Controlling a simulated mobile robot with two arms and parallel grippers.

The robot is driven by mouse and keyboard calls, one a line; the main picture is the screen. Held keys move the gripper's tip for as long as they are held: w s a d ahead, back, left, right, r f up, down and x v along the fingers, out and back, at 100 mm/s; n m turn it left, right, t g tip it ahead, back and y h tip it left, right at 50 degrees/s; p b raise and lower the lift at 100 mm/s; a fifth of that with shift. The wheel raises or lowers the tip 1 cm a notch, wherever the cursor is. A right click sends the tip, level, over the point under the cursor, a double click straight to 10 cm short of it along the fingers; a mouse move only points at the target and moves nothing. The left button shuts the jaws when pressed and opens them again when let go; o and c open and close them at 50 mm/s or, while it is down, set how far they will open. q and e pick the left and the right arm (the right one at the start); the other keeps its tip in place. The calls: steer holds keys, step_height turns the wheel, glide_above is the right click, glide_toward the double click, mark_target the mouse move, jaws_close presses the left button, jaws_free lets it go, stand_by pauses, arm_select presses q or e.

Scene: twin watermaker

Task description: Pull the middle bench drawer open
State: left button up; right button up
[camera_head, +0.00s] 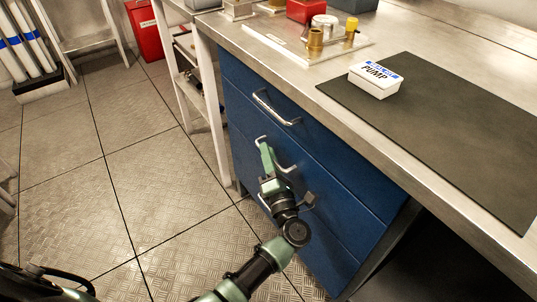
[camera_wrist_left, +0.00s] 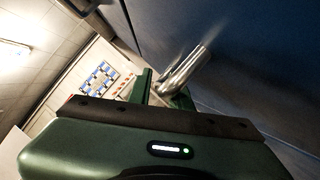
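The blue bench cabinet has stacked drawers with metal bar handles. The middle drawer (camera_head: 322,190) looks flush with the front. Its handle (camera_head: 287,166) is partly hidden by my left gripper (camera_head: 268,158). My gripper is at the left part of that handle. In the left wrist view my two green fingers (camera_wrist_left: 163,93) stand apart, with the shiny handle (camera_wrist_left: 185,70) reaching down between them. A gap shows beside the left finger, and firm contact cannot be made out. My right gripper is not in view.
The top drawer handle (camera_head: 276,108) sticks out above my gripper. A black mat (camera_head: 450,130) with a white pump box (camera_head: 376,80) lies on the bench top. A white rack frame (camera_head: 195,85) stands left of the cabinet. The tiled floor (camera_head: 140,190) in front is clear.

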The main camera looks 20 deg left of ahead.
arm_select(q)
jaws_close()
steer(key=shift+f, duration=0.1)
stand_by(1.3)
